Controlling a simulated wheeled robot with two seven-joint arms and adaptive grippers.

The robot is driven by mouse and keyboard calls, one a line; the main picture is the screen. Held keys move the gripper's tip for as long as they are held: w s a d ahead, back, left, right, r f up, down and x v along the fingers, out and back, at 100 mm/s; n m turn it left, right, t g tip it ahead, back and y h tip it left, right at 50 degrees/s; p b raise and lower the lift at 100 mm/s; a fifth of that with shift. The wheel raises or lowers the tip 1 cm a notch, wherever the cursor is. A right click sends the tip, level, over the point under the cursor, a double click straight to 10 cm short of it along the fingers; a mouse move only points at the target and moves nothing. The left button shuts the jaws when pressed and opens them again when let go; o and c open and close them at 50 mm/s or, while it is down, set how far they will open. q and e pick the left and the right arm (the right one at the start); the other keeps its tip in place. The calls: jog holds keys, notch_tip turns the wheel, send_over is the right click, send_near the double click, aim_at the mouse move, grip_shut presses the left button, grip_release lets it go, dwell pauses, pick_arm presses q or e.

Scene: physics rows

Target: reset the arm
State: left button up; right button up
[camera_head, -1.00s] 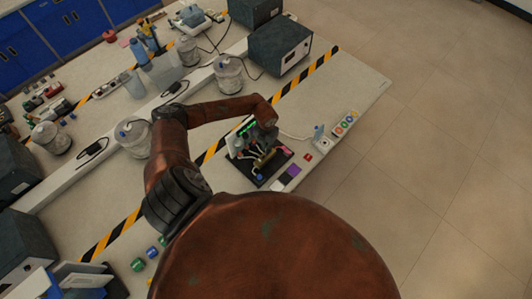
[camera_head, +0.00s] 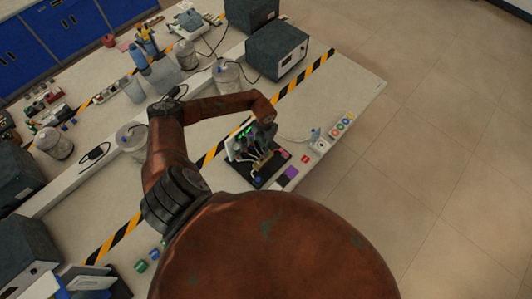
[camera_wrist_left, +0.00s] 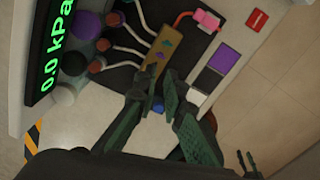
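My left arm reaches over the table in the head view, and my left gripper (camera_head: 260,155) is above a black board (camera_head: 270,172) with a small device on it. In the left wrist view my left gripper (camera_wrist_left: 163,112) has its two dark green fingers apart, with nothing held between them. A blue knob (camera_wrist_left: 157,104) shows in the gap, below the fingers. A brass block (camera_wrist_left: 163,48) with tubes and a green "0.0 kPa" display (camera_wrist_left: 57,50) are near. Dark finger-like tips at the lower right of the wrist view may be my right gripper (camera_wrist_left: 247,163); their state is unclear.
A purple pad (camera_wrist_left: 223,58) and a red switch (camera_wrist_left: 257,19) lie beside the board. A strip of coloured buttons (camera_head: 342,125) is near the table (camera_head: 352,88) edge. Grey boxes (camera_head: 276,50) and jars (camera_head: 227,73) stand farther back. Open floor is at right.

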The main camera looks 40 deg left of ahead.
pick_arm(q)
jog(key=shift+f+b, duration=0.4)
jog(key=shift+f, duration=0.2)
notch_tip(320, 180, down, 6)
jog(key=b, duration=0.4)
pick_arm(e)
jog(key=f, duration=0.2)
jog(key=s+f, duration=0.1)
jog(key=f, duration=0.2)
jog(key=shift+s+d, duration=0.1)
jog(key=shift+d, duration=0.05)
pick_arm(q)
jog(key=shift+r, duration=0.15)
pick_arm(e)
jog(key=shift+r, duration=0.15)
